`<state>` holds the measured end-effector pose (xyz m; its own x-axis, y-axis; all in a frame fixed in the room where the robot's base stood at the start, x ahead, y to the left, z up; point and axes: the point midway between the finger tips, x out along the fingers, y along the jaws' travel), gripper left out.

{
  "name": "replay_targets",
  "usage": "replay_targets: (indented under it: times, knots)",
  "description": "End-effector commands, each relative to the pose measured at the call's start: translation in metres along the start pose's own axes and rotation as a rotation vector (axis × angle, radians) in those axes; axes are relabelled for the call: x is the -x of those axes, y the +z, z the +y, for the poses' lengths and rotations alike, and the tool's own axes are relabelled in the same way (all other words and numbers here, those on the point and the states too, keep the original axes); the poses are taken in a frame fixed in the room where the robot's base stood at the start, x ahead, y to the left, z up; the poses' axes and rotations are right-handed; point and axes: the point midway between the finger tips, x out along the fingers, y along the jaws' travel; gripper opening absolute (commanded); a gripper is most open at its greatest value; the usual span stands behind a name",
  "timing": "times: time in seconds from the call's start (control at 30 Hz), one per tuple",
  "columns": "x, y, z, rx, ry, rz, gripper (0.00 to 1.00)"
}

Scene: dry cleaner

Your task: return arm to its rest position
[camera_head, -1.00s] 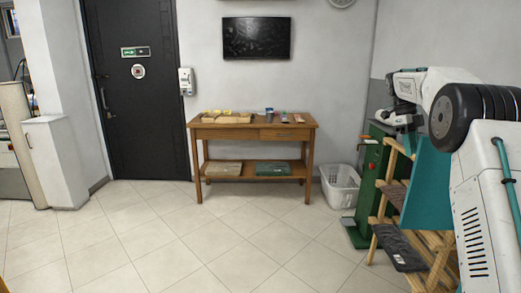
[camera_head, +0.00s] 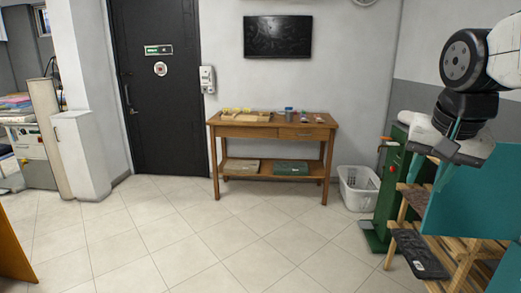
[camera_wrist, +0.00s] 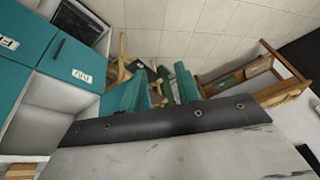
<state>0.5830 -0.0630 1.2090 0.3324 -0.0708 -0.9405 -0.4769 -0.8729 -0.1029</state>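My gripper (camera_head: 430,172) hangs at the right of the head view, at the end of my bent white and black arm, with teal fingers. In the wrist view my gripper (camera_wrist: 160,85) shows its two teal fingers apart, with nothing held between them. In the head view it is in front of a green machine (camera_head: 390,190) and beside a teal panel (camera_head: 480,205). I cannot tell how far it is from either.
A wooden table (camera_head: 270,130) with small items stands against the back wall, a white basket (camera_head: 358,187) beside it. A wooden rack (camera_head: 455,250) stands at lower right. Teal compartments (camera_wrist: 75,60) fill the wrist view's left. The tiled floor (camera_head: 200,235) is clear in the middle.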

Motion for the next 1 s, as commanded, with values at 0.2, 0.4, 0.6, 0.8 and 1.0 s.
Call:
replay_targets:
  times: [0.2, 0.4, 0.6, 0.8, 1.0]
  knots:
    - [-0.012, 0.064, 0.009, 0.291, -0.07, 0.071, 0.33]
    - [-0.026, 0.101, 0.017, 0.47, -0.104, 0.124, 0.33]
    - [-0.041, 0.143, 0.037, 0.509, -0.062, -0.041, 0.33]
    - [-0.046, 0.177, 0.057, 0.511, -0.018, -0.203, 0.33]
    - [-0.046, 0.185, 0.061, 0.51, -0.008, -0.24, 0.33]
